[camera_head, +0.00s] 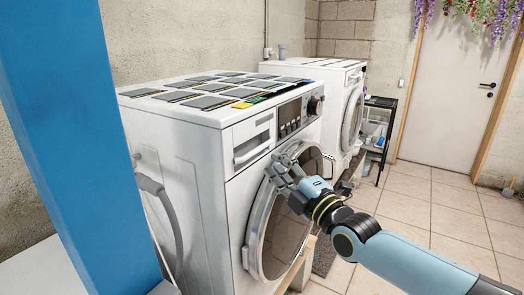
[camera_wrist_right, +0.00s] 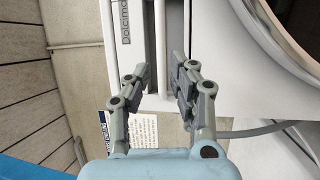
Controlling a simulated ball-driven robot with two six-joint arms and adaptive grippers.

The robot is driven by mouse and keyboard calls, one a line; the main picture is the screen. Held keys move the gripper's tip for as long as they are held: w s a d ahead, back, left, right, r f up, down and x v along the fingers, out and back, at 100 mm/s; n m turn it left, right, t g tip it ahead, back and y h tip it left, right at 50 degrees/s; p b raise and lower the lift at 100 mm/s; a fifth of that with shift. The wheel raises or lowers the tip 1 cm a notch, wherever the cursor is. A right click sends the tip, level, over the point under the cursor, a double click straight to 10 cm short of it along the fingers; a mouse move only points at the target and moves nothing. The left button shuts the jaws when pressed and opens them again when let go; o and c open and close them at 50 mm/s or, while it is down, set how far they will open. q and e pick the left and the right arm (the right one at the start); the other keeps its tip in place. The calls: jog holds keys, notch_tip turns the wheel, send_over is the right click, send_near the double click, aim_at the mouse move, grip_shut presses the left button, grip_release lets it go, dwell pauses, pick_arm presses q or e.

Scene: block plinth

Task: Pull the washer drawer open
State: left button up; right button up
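The white washer (camera_head: 195,170) stands in the middle of the head view. Its drawer (camera_head: 253,140) is at the upper left of the front, with a recessed handle, and looks closed. My right gripper (camera_head: 279,167) is in front of the washer, just below and to the right of the drawer, over the upper edge of the round door. In the right wrist view my right gripper (camera_wrist_right: 162,75) is open and empty, its fingers on either side of the drawer's grooved front (camera_wrist_right: 174,35). I cannot tell whether they touch it. My left gripper is out of view.
The washer's round door (camera_head: 285,225) is right below my right gripper. Several flat dark tiles (camera_head: 205,102) lie on top of the washer. A second machine (camera_head: 330,85) and a black shelf (camera_head: 378,135) stand behind.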

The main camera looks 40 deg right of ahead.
aim_at(260, 150)
jog(key=w+r+b, duration=0.1)
jog(key=w, duration=0.6)
grip_shut()
